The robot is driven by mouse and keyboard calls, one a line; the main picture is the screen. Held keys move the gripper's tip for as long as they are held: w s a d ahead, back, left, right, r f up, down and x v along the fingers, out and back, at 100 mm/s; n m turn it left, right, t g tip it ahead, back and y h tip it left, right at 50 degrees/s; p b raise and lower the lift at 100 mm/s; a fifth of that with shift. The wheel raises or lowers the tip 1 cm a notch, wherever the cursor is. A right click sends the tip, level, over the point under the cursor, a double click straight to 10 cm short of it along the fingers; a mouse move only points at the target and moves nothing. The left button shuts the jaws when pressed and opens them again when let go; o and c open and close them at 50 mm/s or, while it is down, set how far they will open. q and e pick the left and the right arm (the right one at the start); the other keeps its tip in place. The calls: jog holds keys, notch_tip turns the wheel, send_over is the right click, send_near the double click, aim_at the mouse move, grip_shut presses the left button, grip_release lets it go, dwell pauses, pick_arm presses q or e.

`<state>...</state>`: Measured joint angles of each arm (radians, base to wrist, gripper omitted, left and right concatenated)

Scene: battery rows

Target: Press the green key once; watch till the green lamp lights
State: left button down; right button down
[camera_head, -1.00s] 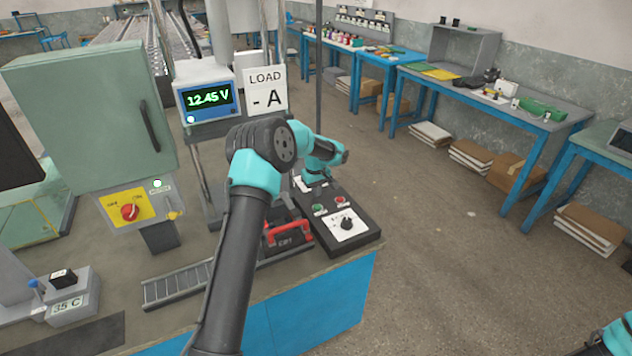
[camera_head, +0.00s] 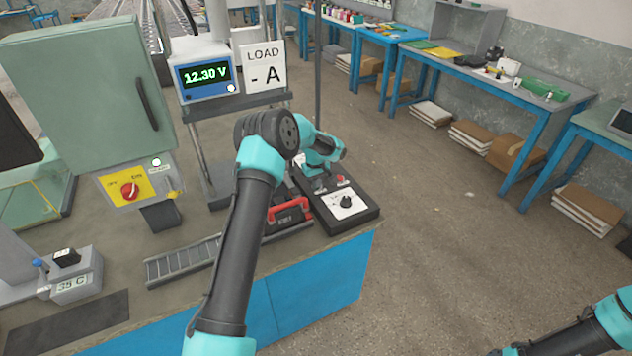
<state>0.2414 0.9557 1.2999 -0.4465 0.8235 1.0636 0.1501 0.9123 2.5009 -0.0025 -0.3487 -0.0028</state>
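The black control box (camera_head: 355,215) stands at the bench's right end, with a red key (camera_head: 341,180) and a black knob on a white plate (camera_head: 346,203). My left gripper (camera_head: 318,186) points down over the box's far left part, where the green key is hidden behind it. Whether its fingers touch the key or are open or shut is too small to tell. A small lamp (camera_head: 231,88) glows whitish at the lower right of the meter (camera_head: 206,76), which reads 12.30 V. Another whitish lamp (camera_head: 156,162) glows below the green cabinet. My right arm shows at the lower right; its gripper is out of view.
A battery with a red handle (camera_head: 290,204) sits left of the control box, partly behind my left arm. A LOAD sign (camera_head: 263,66) reads "- A". A yellow panel with a red switch (camera_head: 130,190) and a "35 C" device (camera_head: 75,285) are on the left. Open floor lies right.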

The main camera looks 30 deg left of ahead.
pick_arm(q)
jog(key=shift+s+f, duration=0.2)
jog(key=shift+f, duration=0.55)
notch_tip(320, 180, up, 15)
jog(key=shift+r, duration=0.15)
jog(key=shift+w, duration=0.1)
dwell(0.6)
